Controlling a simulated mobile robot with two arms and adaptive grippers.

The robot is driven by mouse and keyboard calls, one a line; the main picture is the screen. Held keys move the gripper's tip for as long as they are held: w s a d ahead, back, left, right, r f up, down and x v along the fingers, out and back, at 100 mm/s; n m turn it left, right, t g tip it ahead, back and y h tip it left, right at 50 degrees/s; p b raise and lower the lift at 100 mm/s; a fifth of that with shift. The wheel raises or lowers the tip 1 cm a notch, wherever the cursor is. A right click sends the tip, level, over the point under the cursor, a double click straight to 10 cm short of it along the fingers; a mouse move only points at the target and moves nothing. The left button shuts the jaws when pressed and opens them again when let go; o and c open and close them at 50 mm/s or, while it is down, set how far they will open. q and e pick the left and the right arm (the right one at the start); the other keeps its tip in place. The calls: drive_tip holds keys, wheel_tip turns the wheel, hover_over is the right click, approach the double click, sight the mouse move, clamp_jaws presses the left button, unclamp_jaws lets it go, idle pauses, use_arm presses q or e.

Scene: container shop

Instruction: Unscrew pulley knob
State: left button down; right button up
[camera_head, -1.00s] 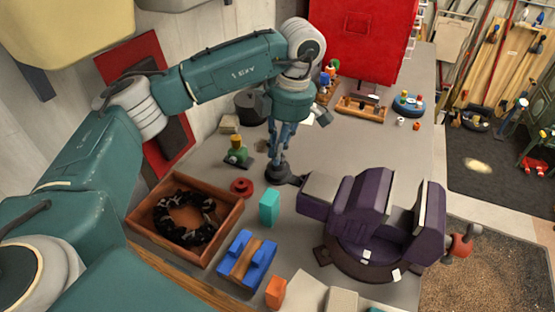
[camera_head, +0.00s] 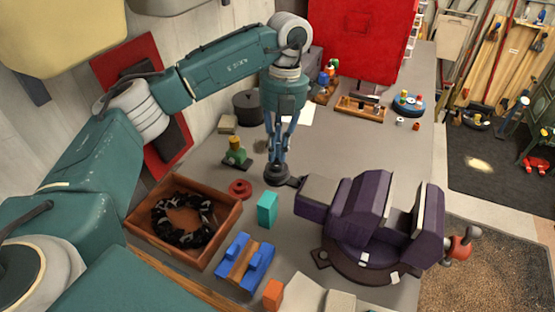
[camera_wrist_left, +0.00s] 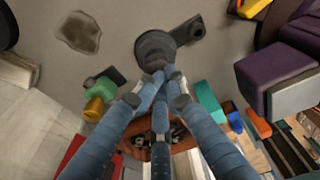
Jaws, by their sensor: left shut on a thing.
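The dark pulley knob (camera_head: 277,174) stands on the grey bench between the small green-and-yellow part and the purple vise. It also shows in the left wrist view (camera_wrist_left: 155,47), as a dark round piece on a base with a flat arm and a small ring at its end. My left gripper (camera_head: 278,160) points down from above, and its blue fingers are closed on the top of the knob. In the left wrist view the fingertips (camera_wrist_left: 161,77) meet at the knob's near edge and hide part of it. My right gripper is not in view.
The purple vise (camera_head: 362,205) stands close on the right. A teal block (camera_head: 267,208), a red round part (camera_head: 240,188) and a wooden tray (camera_head: 140,222) lie nearer. A green-and-yellow part (camera_head: 236,153) is to the left. Bench space behind the vise is fairly clear.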

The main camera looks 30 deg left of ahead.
use_arm(q)
drive_tip(key=shift+s+a+r, duration=0.1)
drive_tip(key=shift+a+r, duration=0.15)
drive_tip(key=shift+r, duration=0.15)
drive_tip(key=shift+d, duration=0.1)
drive_tip(key=c, duration=1.6)
unclamp_jaws()
drive_tip(key=shift+c, duration=0.2)
drive_tip(key=shift+r+p, duration=2.4)
drive_tip(key=shift+r, duration=0.65)
drive_tip(key=shift+d+f, duration=0.1)
drive_tip(key=shift+f, duration=0.05)
